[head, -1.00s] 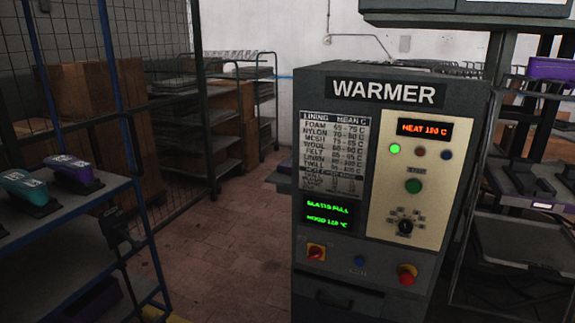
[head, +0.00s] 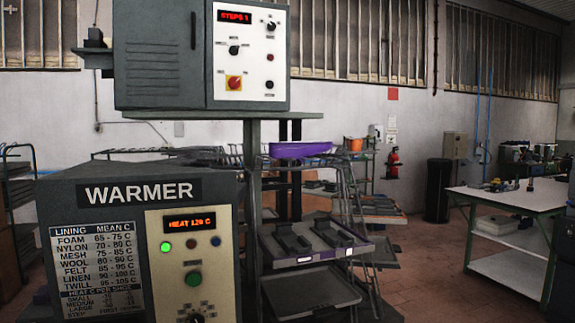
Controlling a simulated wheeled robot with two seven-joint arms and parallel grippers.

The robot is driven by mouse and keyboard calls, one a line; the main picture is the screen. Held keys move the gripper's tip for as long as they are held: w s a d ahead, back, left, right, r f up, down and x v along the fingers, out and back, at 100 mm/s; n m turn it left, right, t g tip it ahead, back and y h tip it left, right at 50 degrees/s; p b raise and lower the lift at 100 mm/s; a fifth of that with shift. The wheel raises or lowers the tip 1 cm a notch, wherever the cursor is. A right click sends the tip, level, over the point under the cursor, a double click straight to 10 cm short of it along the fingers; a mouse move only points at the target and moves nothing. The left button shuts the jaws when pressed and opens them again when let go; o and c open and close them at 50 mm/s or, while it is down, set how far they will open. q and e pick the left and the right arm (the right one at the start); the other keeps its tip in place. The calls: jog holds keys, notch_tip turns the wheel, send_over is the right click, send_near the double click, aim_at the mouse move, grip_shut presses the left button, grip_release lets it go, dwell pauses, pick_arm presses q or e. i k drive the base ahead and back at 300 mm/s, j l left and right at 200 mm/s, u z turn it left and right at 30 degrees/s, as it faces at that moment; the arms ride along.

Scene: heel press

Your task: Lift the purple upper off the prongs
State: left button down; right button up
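A purple upper (head: 300,149) shows at the middle of the head view, to the right of the warmer and above a rack. It lies roughly level and appears to rest at the top of the rack, near upright dark posts. The prongs under it are too small and dark to make out clearly. Neither of my grippers is in view.
The grey warmer (head: 138,192) stands close at the left, with a control box (head: 160,75) on a shelf above it. A rack tray (head: 318,243) holds dark blocks below the upper. A white-topped table (head: 505,198) stands at the right. Floor is clear between rack and table.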

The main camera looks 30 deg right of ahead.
aim_at(296, 150)
jog(key=z, duration=1.15)
